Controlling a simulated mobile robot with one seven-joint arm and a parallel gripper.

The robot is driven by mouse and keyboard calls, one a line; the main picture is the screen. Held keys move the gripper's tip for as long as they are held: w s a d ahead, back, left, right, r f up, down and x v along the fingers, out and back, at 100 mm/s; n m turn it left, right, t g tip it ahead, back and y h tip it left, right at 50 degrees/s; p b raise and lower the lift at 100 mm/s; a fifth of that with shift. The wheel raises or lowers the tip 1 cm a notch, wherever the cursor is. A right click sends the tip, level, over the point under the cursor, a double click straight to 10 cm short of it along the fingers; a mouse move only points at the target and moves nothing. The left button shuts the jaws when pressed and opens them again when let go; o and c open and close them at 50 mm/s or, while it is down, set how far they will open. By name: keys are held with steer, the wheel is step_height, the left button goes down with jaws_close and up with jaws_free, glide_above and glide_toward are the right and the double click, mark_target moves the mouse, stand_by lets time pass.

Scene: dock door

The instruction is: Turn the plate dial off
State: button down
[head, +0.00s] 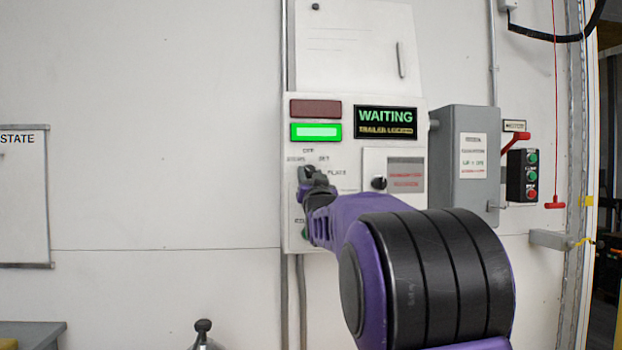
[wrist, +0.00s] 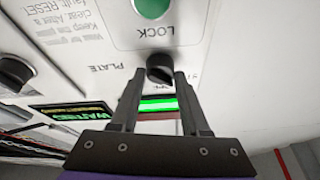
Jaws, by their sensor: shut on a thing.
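The plate dial is a black knob (wrist: 160,68) on the white control panel (head: 347,107), with OFF, SET and PLATE lettering around it in the head view. My gripper (head: 309,174) reaches the dial and hides most of it there. In the wrist view, which is upside down, the two fingers of my gripper (wrist: 160,76) stand on either side of the knob and are shut on it. The word PLATE shows beside the knob. I cannot tell which label the knob points to.
A lit green lamp (head: 316,132), a dark red lamp (head: 316,109) and a WAITING display (head: 385,122) sit above the dial. A second black knob (head: 379,182) is to its right. A green button (wrist: 152,8) is close by. A grey box (head: 470,125) stands right of the panel.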

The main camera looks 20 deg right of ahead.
steer(key=shift+a+f+m+h+b, duration=0.1)
steer(key=shift+m+h+b, duration=0.35)
steer(key=shift+m, duration=0.55)
steer(key=m+h, duration=0.1)
steer(key=m+g, duration=0.1)
steer(key=m, duration=0.1)
steer(key=shift+a+r+m+h, duration=0.1)
steer(key=shift+r+m+h, duration=0.1)
steer(key=shift+m+h, duration=0.15)
steer(key=m+h, duration=0.1)
steer(key=m, duration=0.1)
steer(key=m+g+h+p, duration=0.1)
steer(key=m, duration=0.1)
steer(key=shift+r+m, duration=0.2)
steer(key=shift+m, duration=0.05)
steer(key=shift+m+g+h+p, duration=0.4)
steer(key=shift+m+g+p, duration=0.35)
steer(key=shift+m, duration=0.55)
steer(key=shift+f, duration=0.1)
steer(key=shift+c, duration=2)
jaws_free()
steer(key=shift+w, duration=0.1)
steer(key=shift+a+f, duration=0.1)
steer(key=shift+f, duration=0.05)
